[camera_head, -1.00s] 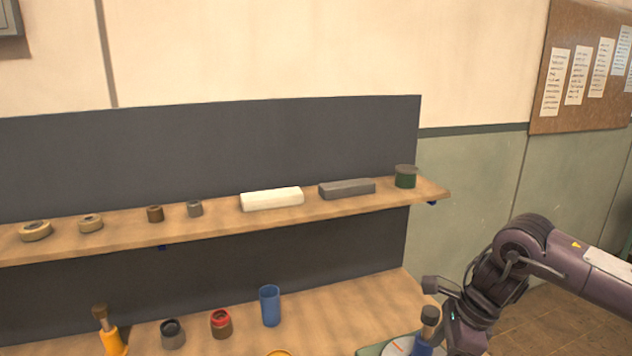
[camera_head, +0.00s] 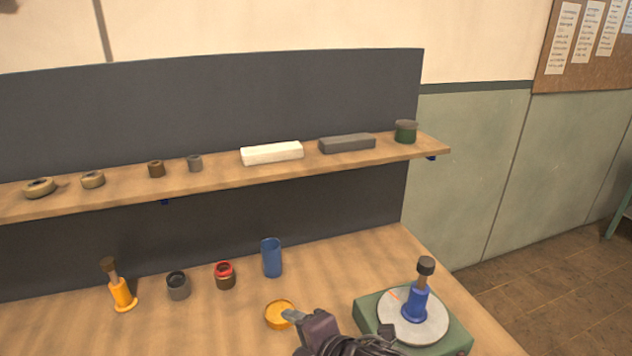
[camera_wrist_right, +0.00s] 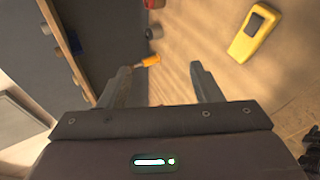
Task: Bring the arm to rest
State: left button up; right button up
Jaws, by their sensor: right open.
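Most of my right arm is cut off by the bottom edge of the head view. My left gripper is not in view.
A blue dark-topped tool (camera_head: 416,292) stands on the green-based round plate (camera_head: 362,307). An orange tool (camera_head: 121,290), small jars (camera_head: 178,285) and a blue cup (camera_head: 271,257) stand behind. A loaded shelf (camera_head: 225,174) runs above. A yellow device (camera_wrist_right: 253,33) lies on the bench.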

jog(key=s+d+f+m+g+h, duration=0.2)
jog(key=s+d+f+m, duration=0.25)
jog(key=d+m, duration=0.35)
jog(key=s+d+f+m+g+h, duration=0.2)
jog(key=s+d+f+m+h, duration=0.1)
jog(key=s+d+m, duration=0.4)
jog(key=s+d+f+m+g+h, duration=0.2)
jog(key=s+d+f+m, duration=0.2)
jog(key=d+m, duration=0.45)
notch_tip(320, 180, down, 34)
jog(key=s+a+g+b, duration=0.1)
jog(key=s+b, duration=0.1)
jog(key=b, duration=0.1)
jog(key=s+d+f+g+b, duration=0.1)
jog(key=s+d+f, duration=0.2)
jog(key=s+f, duration=1.5)
jog(key=shift+s+d, duration=0.15)
jog(key=shift+s, duration=0.3)
